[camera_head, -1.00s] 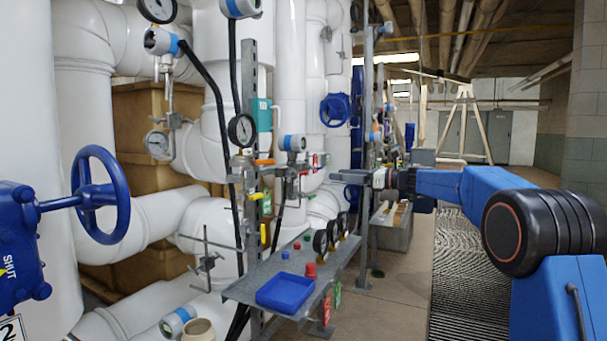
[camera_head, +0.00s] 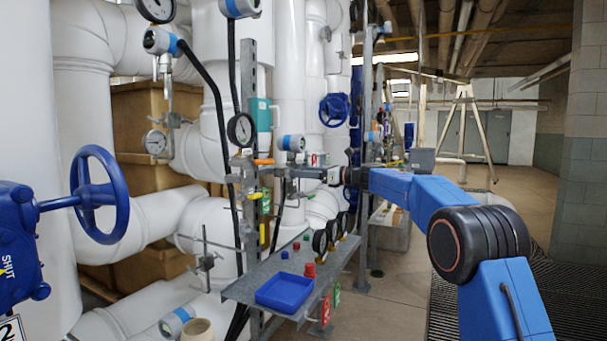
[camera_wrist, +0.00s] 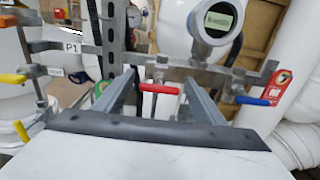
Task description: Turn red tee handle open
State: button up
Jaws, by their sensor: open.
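The red tee handle (camera_wrist: 159,88) shows in the wrist view, on a small valve below a grey metal rail. Its bar lies roughly crosswise in the picture. My gripper (camera_wrist: 160,85) is open, with one finger on each side of the handle. I cannot tell whether either finger touches it. In the head view my gripper (camera_head: 290,172) reaches left to the rail at the upright strut, and the red handle cannot be made out there.
A blue handle (camera_wrist: 252,101) and a red tag (camera_wrist: 279,87) are to the right on the rail. A yellow handle (camera_wrist: 13,79) is at left. A digital gauge (camera_wrist: 213,20) sits above. Below the rail, a grey shelf (camera_head: 245,288) holds a blue tray (camera_head: 285,292).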

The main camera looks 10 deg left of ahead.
jog(key=shift+a, duration=0.1)
jog(key=c, duration=1.1)
jog(key=shift+o, duration=0.2)
jog(key=shift+n, duration=0.4)
jog(key=n, duration=0.8)
jog(key=shift+s+f+n, duration=0.1)
jog(key=shift+n, duration=0.2)
jog(key=n, duration=0.4)
jog(key=shift+f, duration=0.15)
jog(key=n, duration=0.4)
jog(key=shift+f, duration=0.1)
jog(key=shift+n, duration=0.4)
